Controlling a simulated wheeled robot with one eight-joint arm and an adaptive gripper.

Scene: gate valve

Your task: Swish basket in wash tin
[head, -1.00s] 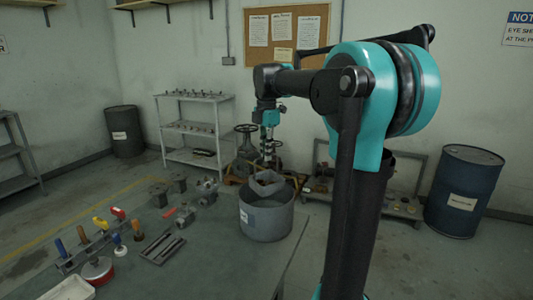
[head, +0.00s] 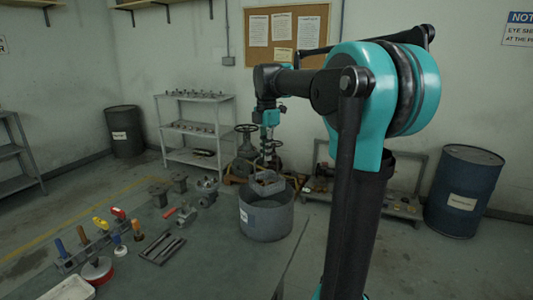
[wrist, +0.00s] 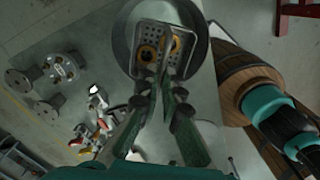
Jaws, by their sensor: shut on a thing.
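The wash tin (head: 266,222) is a round grey tub with a white label, standing at the near edge of the bench area. The basket (head: 268,184) is a small grey box held over the tin's mouth, its lower part hidden by the rim. In the wrist view the basket (wrist: 143,32) is perforated and holds brass-coloured rings, inside the round outline of the tin (wrist: 203,42). My gripper (wrist: 165,72) is shut on the basket's near wall or handle; I cannot tell which. In the head view my gripper (head: 269,150) points down above the tin.
A slotted tray (head: 163,248), a red-handled valve (head: 183,215) and flanged fittings (head: 207,190) lie left of the tin. Colour-handled tools (head: 103,225) stand farther left. A gate valve (head: 246,145) stands behind the tin.

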